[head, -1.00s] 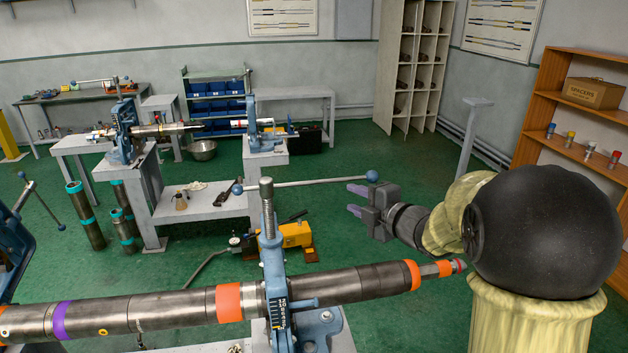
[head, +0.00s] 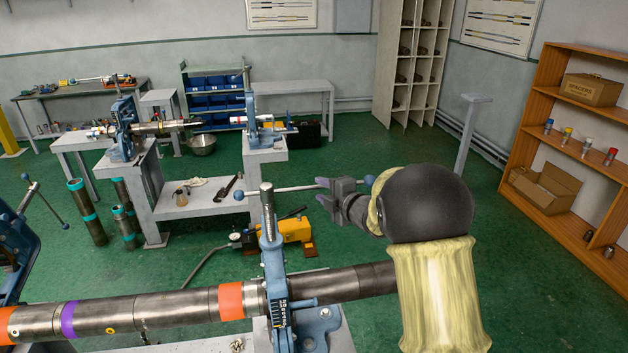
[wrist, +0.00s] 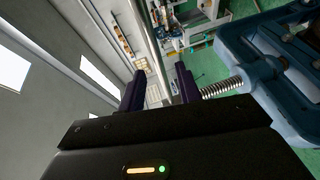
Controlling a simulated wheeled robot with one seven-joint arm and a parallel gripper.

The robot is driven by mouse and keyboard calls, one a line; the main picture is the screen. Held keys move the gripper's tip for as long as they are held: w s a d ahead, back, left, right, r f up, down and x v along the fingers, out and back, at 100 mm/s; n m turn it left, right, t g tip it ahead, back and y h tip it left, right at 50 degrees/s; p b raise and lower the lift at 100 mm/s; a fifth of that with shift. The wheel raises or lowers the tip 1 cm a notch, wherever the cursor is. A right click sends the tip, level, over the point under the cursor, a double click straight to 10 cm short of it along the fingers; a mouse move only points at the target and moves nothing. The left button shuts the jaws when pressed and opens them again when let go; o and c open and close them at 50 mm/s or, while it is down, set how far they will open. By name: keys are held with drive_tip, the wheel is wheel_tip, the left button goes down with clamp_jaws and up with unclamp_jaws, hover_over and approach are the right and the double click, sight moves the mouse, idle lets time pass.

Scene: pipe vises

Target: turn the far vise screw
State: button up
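The nearest whole blue vise (head: 272,255) stands upright around a long pipe (head: 180,305), with its threaded screw (head: 267,208) rising from the top. A crossbar (head: 290,188) with blue ball ends runs at the screw's upper part. A second blue vise (head: 12,235) is cut off at the left edge.
Another bench with smaller blue vises (head: 122,130) and a pipe stands at the back left. A yellow pump (head: 292,230) lies on the green floor behind the near vise. A wooden shelf (head: 545,125) stands at the right. Open floor lies between.

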sight(318, 188)
drive_tip(key=p+x, duration=0.1)
drive_tip(key=x, duration=0.4)
drive_tip(key=shift+a+p, duration=0.1)
drive_tip(key=shift+p, duration=0.3)
drive_tip(key=shift+w, duration=0.1)
clamp_jaws()
